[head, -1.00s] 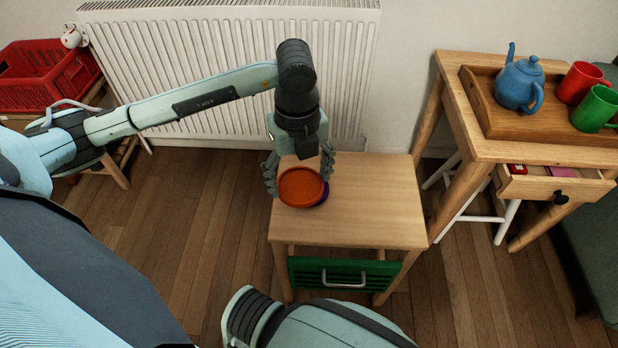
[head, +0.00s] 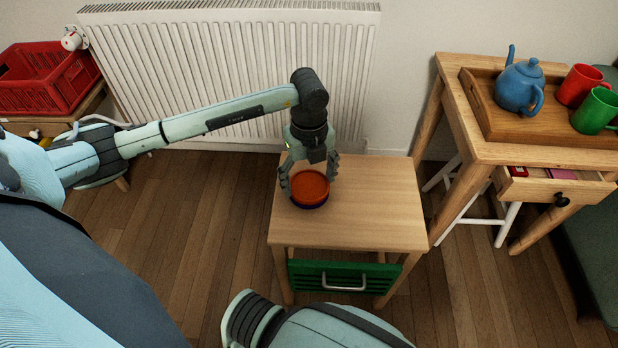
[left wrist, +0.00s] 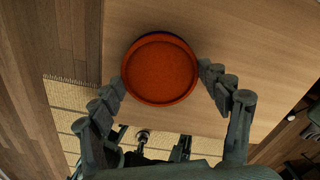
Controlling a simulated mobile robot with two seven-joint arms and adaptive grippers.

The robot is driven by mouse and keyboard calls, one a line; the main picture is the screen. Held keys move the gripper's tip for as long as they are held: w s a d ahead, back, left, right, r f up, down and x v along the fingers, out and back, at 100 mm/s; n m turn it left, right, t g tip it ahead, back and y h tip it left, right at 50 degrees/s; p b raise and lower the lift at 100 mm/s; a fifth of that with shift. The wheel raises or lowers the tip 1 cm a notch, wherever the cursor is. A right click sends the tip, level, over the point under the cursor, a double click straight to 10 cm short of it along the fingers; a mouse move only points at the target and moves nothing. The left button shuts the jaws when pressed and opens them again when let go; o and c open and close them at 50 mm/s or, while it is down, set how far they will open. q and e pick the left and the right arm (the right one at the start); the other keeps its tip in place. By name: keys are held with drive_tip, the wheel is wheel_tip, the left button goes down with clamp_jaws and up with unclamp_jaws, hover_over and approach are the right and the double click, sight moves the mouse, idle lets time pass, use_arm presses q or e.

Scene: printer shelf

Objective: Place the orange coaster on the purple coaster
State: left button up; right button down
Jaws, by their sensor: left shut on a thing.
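The orange coaster (head: 310,186) is a round, shallow dish over the small wooden table. My left gripper (head: 309,182) is shut on it, with a finger on either side of its rim. In the left wrist view the coaster (left wrist: 160,68) sits level between the fingertips. The purple coaster (head: 317,206) shows only as a dark rim directly under the orange one, on the table. The two look lined up; I cannot tell whether they touch. My right gripper is out of view.
The small table (head: 385,210) is otherwise bare, with a green drawer (head: 343,276) below. A radiator (head: 230,60) stands behind. At right, a taller table holds a tray (head: 483,112) with a blue teapot (head: 519,86) and red and green mugs. A red crate (head: 45,80) is at left.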

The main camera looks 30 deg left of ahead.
sight(309, 184)
use_arm(q)
drive_tip(key=shift+f, duration=0.2)
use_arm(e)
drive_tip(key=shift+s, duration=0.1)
use_arm(q)
drive_tip(key=o, duration=1.1)
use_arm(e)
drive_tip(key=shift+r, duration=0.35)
use_arm(q)
drive_tip(key=shift+r, duration=0.25)
wheel_tip(309, 184, up, 12)
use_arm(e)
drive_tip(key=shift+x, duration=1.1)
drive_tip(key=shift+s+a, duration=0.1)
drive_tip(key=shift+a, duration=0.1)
